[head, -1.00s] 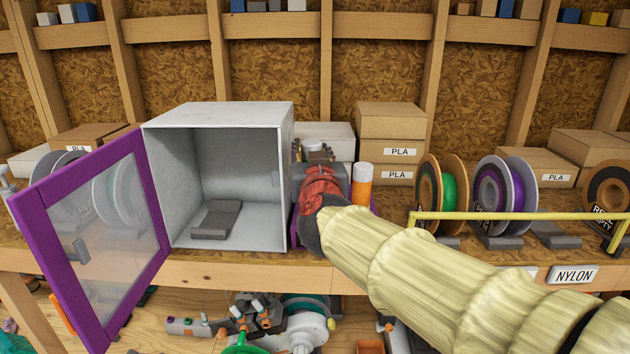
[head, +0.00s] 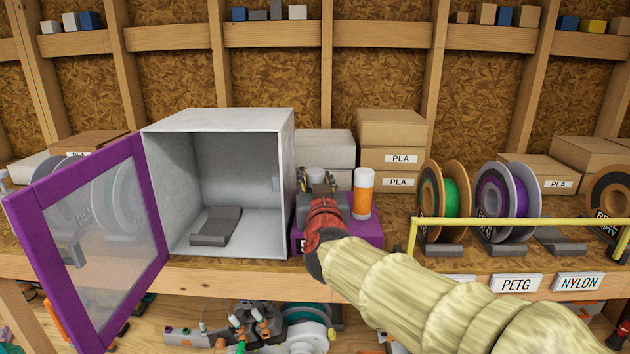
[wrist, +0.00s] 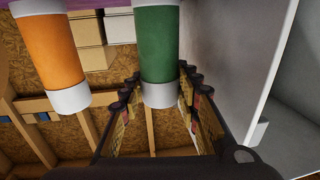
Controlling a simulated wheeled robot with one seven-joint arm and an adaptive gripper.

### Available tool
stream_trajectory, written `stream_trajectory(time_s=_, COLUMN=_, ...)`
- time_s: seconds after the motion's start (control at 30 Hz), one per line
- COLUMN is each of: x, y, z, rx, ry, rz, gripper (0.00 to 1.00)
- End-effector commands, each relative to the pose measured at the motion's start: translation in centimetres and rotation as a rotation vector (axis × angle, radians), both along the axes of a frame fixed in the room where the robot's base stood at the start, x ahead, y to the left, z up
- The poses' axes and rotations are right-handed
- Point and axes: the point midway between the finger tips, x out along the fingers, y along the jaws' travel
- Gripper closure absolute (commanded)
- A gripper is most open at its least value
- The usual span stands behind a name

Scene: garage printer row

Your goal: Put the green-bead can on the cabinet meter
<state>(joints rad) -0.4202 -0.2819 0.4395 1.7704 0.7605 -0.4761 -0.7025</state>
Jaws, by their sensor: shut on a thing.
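The green-bead can (wrist: 158,50), green with a white end, is between my gripper's fingers in the wrist view. My gripper (wrist: 160,105) is shut on it near the white end. In the head view my gripper (head: 318,182) is over the purple stand (head: 368,230), just right of the cabinet (head: 217,120), and hides the can. Whether the can touches the stand is unclear. The cabinet's purple-framed door (head: 150,205) is open to the left. A dark grey, wedge-shaped meter (head: 216,226) lies bare on the cabinet floor.
An orange can (head: 363,193) with a white top stands on the purple stand, right of my gripper; it also shows in the wrist view (wrist: 52,45). The cabinet's side wall (wrist: 245,70) is close to the gripper. A yellow rail (head: 520,221) and spools (head: 455,200) are to the right.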

Motion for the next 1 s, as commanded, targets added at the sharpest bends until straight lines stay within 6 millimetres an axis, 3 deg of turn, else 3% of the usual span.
stream_trajectory(time_s=0.33, x=0.0, y=0.0, z=-0.1, rx=0.0, ry=0.001, rz=0.0, gripper=0.5)
stream_trajectory(time_s=0.7, x=0.0, y=0.0, z=0.3, rx=0.0, ry=0.0, rz=0.0, gripper=0.49)
stream_trajectory(time_s=0.87, x=-2.1, y=-0.2, z=0.2, rx=0.001, ry=-0.001, rz=0.001, gripper=0.49)
stream_trajectory(time_s=1.0, x=-5.0, y=-0.4, z=0.3, rx=0.002, ry=-0.002, rz=0.003, gripper=0.49)
